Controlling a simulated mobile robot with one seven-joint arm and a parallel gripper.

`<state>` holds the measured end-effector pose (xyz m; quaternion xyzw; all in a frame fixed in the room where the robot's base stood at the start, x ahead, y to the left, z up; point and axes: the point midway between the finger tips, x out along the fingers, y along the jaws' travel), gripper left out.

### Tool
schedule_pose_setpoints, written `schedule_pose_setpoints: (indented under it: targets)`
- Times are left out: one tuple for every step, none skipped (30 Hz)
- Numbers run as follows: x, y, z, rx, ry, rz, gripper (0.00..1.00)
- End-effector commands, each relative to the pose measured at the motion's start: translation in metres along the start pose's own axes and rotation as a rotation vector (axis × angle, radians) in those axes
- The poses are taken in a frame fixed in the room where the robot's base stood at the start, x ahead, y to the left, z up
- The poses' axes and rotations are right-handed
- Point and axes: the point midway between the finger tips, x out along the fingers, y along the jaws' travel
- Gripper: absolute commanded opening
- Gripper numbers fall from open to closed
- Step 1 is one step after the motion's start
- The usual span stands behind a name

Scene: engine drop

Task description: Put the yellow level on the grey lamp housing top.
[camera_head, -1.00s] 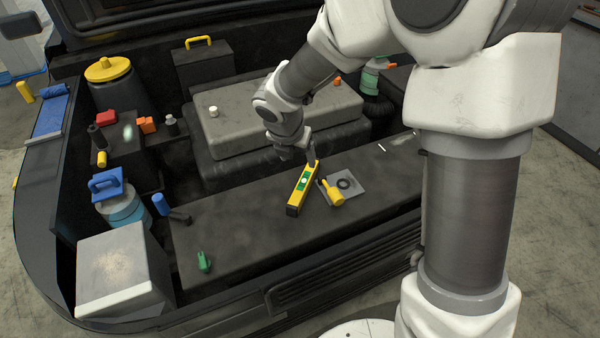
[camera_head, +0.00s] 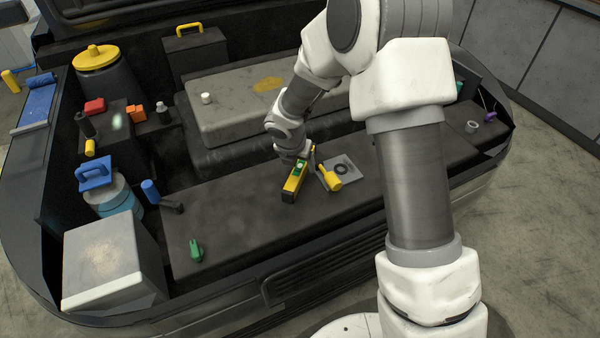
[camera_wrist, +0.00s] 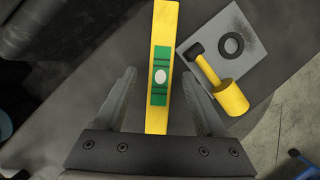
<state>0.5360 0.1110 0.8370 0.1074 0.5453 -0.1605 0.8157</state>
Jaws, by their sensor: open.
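The yellow level (camera_head: 292,188), with a green middle, lies on the dark front ledge (camera_head: 235,215). In the wrist view the level (camera_wrist: 161,38) runs lengthwise between the two fingers of my gripper (camera_wrist: 160,76). The fingers are apart, one on each side, with a visible gap to the level. In the head view my gripper (camera_head: 304,160) is low at the far end of the level. The grey box at the front left corner, which looks like the lamp housing (camera_head: 105,250), has a bare, worn, pale top.
A yellow-handled tool (camera_head: 331,178) and a black ring (camera_head: 341,169) lie on a grey plate (camera_head: 350,178) close right of the level. A green clip (camera_head: 196,250) and a blue-ended item (camera_head: 152,192) are on the ledge's left part. A blue-handled canister (camera_head: 118,205) stands behind the housing.

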Motion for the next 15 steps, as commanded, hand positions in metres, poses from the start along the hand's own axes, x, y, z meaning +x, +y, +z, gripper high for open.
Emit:
schedule_pose_setpoints:
  targets:
    - [0.0115,-0.0006,-0.0014,0.000,0.001,-0.001,0.72]
    - [0.0153,-0.0007,-0.0012,0.000,0.001,-0.001,0.72]
    - [0.0186,-0.0005,-0.0007,-0.001,0.000,-0.001,0.72]
    - [0.0200,-0.0003,-0.0002,-0.001,0.000,0.000,0.72]
    - [0.0206,-0.0002,0.0001,-0.001,-0.001,0.000,0.72]
    - [0.0207,-0.0002,0.0004,-0.001,-0.001,0.000,0.72]
    - [0.0203,-0.0002,0.0005,-0.001,-0.001,0.000,0.72]
    - [0.0200,-0.0002,0.0006,-0.001,-0.001,0.000,0.72]
    - [0.0199,-0.0003,0.0006,-0.001,-0.001,0.000,0.72]
    - [0.0199,-0.0003,0.0005,-0.001,-0.001,0.000,0.72]
    - [0.0199,-0.0003,0.0005,-0.001,-0.001,0.000,0.71]
    - [0.0198,-0.0004,0.0004,-0.001,-0.001,0.000,0.64]
    - [0.0198,-0.0004,0.0004,-0.001,-0.001,0.000,0.58]
    - [0.0198,-0.0004,0.0004,-0.001,-0.001,0.000,0.53]
    - [0.0198,-0.0004,0.0003,-0.001,-0.001,0.000,0.46]
